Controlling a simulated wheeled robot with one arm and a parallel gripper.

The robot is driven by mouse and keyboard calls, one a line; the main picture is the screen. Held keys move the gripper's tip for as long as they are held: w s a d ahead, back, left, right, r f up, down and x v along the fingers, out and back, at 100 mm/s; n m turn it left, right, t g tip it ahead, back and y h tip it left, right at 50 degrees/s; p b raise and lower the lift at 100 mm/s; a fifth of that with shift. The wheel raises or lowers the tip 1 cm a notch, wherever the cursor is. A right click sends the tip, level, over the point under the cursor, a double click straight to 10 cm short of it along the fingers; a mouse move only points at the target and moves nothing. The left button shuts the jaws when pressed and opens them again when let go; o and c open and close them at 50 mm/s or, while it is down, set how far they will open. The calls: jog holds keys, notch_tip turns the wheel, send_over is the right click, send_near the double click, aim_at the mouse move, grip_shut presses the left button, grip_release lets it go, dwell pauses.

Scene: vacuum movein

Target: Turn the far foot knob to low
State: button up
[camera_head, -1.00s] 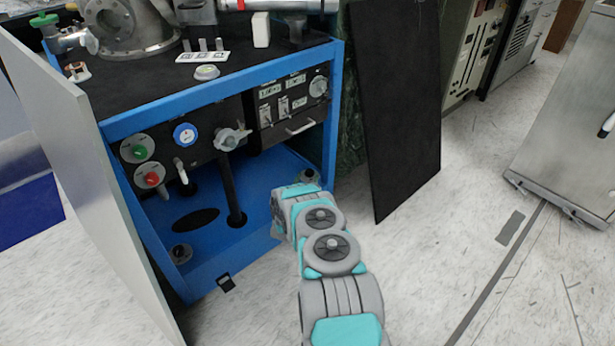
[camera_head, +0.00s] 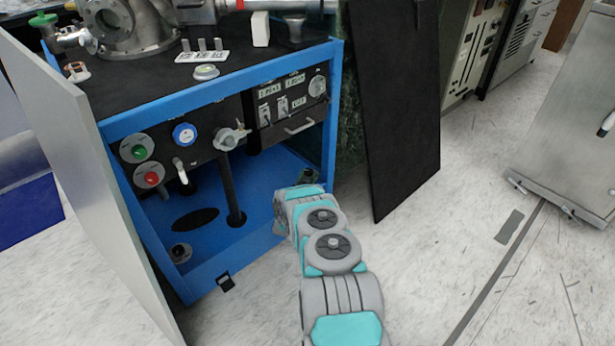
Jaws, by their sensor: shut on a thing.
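A small dark foot knob (camera_head: 309,176) shows in the head view at the right front corner of the blue cabinet floor, just beyond the end of my arm. A second dark foot knob (camera_head: 181,252) sits at the left front corner, clear of my arm. My arm reaches to the right front corner of the cabinet. My wrist covers my gripper, so its fingers do not show. Whether they touch the knob cannot be told from this view.
The blue cabinet (camera_head: 215,283) has a panel with green, red and blue knobs above its floor. A pale door panel (camera_head: 85,190) stands open at left. A black panel (camera_head: 398,110) leans at right.

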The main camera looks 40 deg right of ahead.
grip_shut()
jog(key=shift+d+b, duration=0.15)
jog(key=shift+b, duration=0.15)
jog(key=shift+s+d+f+n+t+y+b, duration=0.1)
jog(key=shift+s+n+t+y+b, duration=0.05)
jog(key=shift+n+t+y+b, duration=0.35)
jog(key=shift+s+d+f+n+t+y+b, duration=0.1)
jog(key=shift+n+t+y+b, duration=0.2)
jog(key=shift+n+t+y, duration=0.25)
jog(key=n+t+y+b, duration=0.1)
jog(key=y, duration=0.1)
jog(key=n+t+y+b, duration=0.1)
jog(key=n+y+b, duration=0.1)
jog(key=shift+s+d+t, duration=0.2)
jog(key=shift+d+t, duration=0.15)
jog(key=n+y+b, duration=0.1)
jog(key=n+t+y+b, duration=0.1)
jog(key=y, duration=0.1)
jog(key=n+y+b, duration=0.1)
jog(key=y, duration=0.1)
jog(key=shift+d, duration=0.25)
jog(key=shift+r+n+t+y+b, duration=0.2)
jog(key=shift+n+t+y+b, duration=0.1)
jog(key=shift+n+y+b, duration=0.4)
